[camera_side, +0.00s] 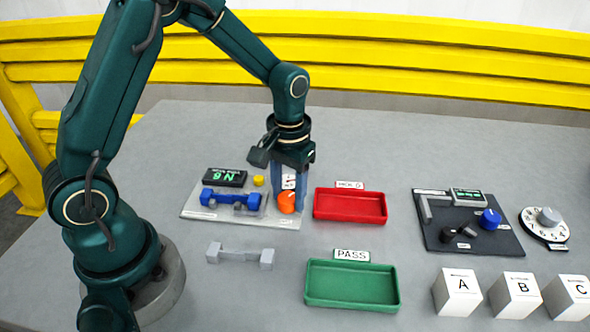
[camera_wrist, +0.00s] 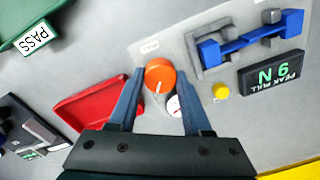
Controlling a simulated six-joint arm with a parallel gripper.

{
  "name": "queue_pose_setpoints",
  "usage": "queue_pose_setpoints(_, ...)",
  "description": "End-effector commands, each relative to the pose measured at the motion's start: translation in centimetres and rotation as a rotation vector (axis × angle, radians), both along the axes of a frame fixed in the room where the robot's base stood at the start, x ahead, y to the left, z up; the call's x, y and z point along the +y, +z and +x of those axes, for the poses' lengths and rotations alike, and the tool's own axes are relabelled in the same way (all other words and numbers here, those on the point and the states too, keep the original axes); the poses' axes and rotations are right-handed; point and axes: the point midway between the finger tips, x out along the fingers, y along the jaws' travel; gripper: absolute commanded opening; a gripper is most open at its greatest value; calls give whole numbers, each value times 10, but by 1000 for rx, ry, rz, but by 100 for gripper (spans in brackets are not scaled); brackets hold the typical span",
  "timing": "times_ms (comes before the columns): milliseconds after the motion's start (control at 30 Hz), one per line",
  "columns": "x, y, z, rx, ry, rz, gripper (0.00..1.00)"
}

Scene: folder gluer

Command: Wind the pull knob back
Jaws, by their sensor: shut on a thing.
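The orange pull knob (camera_side: 286,203) stands at the right end of a light grey tester plate (camera_side: 200,209). In the wrist view the knob (camera_wrist: 160,75) has a white pointer line and lies between my fingertips. My gripper (camera_side: 288,206) points down and is shut on the knob, with a blue finger on each side (camera_wrist: 161,77). A white dial with a red needle (camera_wrist: 173,105) sits beside the knob. A blue dumbbell-shaped piece (camera_side: 231,200) lies in the grey holders on the plate. A black peak pull display (camera_side: 225,178) with green characters is behind it.
A yellow button (camera_side: 258,181) is left of my gripper. A red tray (camera_side: 350,219) is close on the right, and a green PASS tray (camera_side: 352,304) is nearer the front. A grey dumbbell piece (camera_side: 240,256) lies in front of the plate. A dark fixture plate (camera_side: 432,238) is farther right.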

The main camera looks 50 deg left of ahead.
Motion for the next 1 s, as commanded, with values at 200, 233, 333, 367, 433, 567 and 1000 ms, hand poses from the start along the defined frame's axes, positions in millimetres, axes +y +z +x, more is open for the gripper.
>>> queue_pose_setpoints(200,0,1,0,1,0,0,0)
queue_pose_setpoints(233,0,1,0,1,0,0,0)
queue_pose_setpoints(333,0,1,0,0,-1,0,79)
queue_pose_setpoints(367,0,1,0,0,-1,0,79)
queue_pose_setpoints(433,0,1,0,0,-1,0,79)
queue_pose_setpoints(567,0,0,0,0,-1,0,79)
queue_pose_setpoints(1000,-1,43,1,-5,-1,0,79)
